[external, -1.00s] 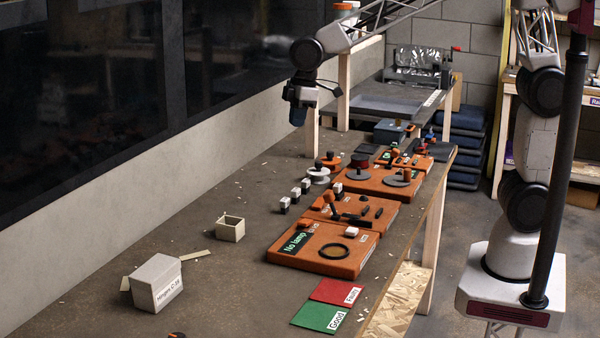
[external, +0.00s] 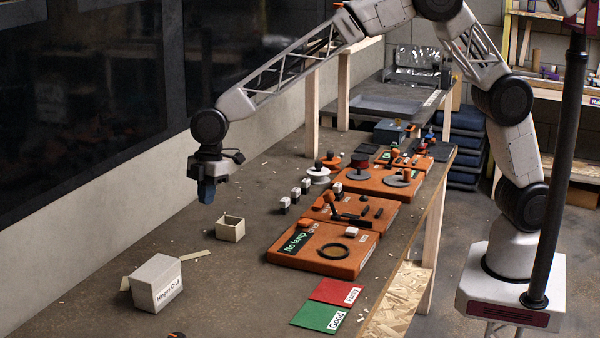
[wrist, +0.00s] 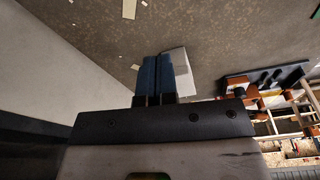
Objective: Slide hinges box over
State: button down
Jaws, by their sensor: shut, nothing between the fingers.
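The hinges box (external: 156,283) is a whitish carton labelled "Hinges C-18". It stands on the table at the lower left in the external view, with a flap sticking out at its left. My gripper (external: 206,192) points down above the table, behind and to the right of the box and well apart from it. In the wrist view my gripper (wrist: 158,62) shows blue fingers pressed together with nothing between them. A pale block-like thing shows just beyond the fingers there, partly hidden by them; I cannot tell which box it is.
A small open cream box (external: 230,230) stands on the table near my gripper, with a loose flat strip (external: 195,254) beside it. Orange panels (external: 322,249) with knobs and levers line the right side. Green (external: 318,316) and red (external: 337,291) mats lie in front. The wall borders the left.

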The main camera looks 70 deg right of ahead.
jog(key=w+a+f+n, duration=0.1)
jog(key=a+f+n, duration=0.1)
jog(key=a+f, duration=0.4)
jog(key=a, duration=0.3)
jog(key=shift+w+f, duration=0.2)
jog(key=shift+f, duration=0.15)
jog(key=shift+a, duration=0.25)
